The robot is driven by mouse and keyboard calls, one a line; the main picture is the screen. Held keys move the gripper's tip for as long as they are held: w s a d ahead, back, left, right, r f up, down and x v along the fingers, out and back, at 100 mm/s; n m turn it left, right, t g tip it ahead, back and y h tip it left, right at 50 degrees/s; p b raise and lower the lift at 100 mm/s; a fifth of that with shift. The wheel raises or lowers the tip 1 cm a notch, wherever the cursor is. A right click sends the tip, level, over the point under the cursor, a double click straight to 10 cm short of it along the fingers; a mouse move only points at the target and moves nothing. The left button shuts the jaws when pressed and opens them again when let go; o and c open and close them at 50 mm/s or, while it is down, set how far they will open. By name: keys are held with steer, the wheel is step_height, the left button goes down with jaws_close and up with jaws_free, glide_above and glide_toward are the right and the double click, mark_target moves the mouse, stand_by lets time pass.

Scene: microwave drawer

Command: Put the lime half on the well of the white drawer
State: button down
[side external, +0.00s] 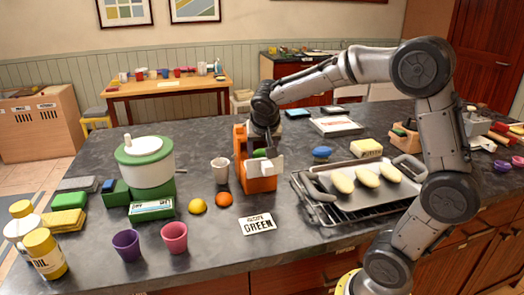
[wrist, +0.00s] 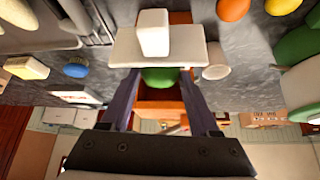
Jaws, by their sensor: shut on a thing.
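The lime half shows as a green rounded piece in the side view (side external: 260,153) and the wrist view (wrist: 160,77). My gripper (side external: 263,147) is shut on it, with dark fingers on either side in the wrist view (wrist: 160,86). The white drawer (side external: 266,168) sticks out of the orange cabinet (side external: 260,184); its white front and block handle show in the wrist view (wrist: 154,35). The lime half is right behind the drawer front, at the well. The front and my fingers hide its underside, so I cannot tell whether it touches the well floor.
A white cup (side external: 220,168) stands just left of the cabinet. A metal tray (side external: 335,205) with yellow pieces is close on the right.

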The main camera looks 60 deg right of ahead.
steer(key=shift+f, duration=0.1)
steer(key=shift+f, duration=0.35)
steer(key=shift+f, duration=0.1)
steer(key=shift+c, duration=0.6)
jaws_free()
